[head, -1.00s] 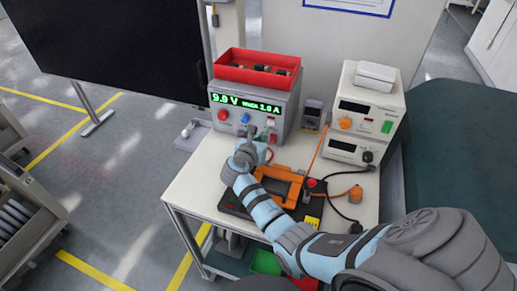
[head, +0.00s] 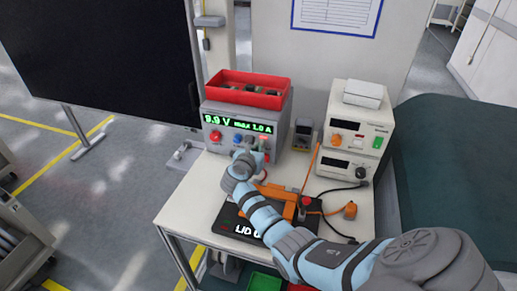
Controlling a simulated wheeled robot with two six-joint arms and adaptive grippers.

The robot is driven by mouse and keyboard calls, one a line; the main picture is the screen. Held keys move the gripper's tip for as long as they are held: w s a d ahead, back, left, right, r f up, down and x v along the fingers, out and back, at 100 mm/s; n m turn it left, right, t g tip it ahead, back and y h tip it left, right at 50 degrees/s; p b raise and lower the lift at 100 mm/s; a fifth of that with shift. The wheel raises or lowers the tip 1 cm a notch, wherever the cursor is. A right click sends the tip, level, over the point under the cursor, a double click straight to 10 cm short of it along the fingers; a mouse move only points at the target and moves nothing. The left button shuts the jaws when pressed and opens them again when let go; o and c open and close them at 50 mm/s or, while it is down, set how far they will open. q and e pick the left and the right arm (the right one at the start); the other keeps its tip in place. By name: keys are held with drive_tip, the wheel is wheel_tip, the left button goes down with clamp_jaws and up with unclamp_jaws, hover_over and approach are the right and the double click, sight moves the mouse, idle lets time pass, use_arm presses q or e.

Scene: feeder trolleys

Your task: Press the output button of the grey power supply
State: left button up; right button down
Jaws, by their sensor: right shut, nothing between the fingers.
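The grey power supply (head: 222,113) stands at the back left of the white trolley top, its front panel facing me. Its green display (head: 237,123) reads about 9.9 V, max 1.0 A. A red knob (head: 215,136) and a blue knob (head: 238,139) sit below the display. My right gripper (head: 257,150) is shut and empty, its tips at the right part of the front panel. A small reddish spot shows just above the tips; the output button is mostly hidden there, and I cannot tell contact. My left gripper is out of view.
A red bin (head: 248,98) of parts sits on the supply. A cream instrument stack (head: 350,130) stands at the right, with a small meter (head: 302,134) between. An orange frame (head: 275,188) and a black panel (head: 232,223) with lettering lie under my right arm.

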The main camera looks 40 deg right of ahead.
drive_tip(key=f+p+v, duration=0.1)
drive_tip(key=p+v, duration=0.6)
drive_tip(key=v, duration=0.6)
drive_tip(key=shift+s+a, duration=0.3)
drive_tip(key=shift+a, duration=0.2)
drive_tip(key=shift+r, duration=0.15)
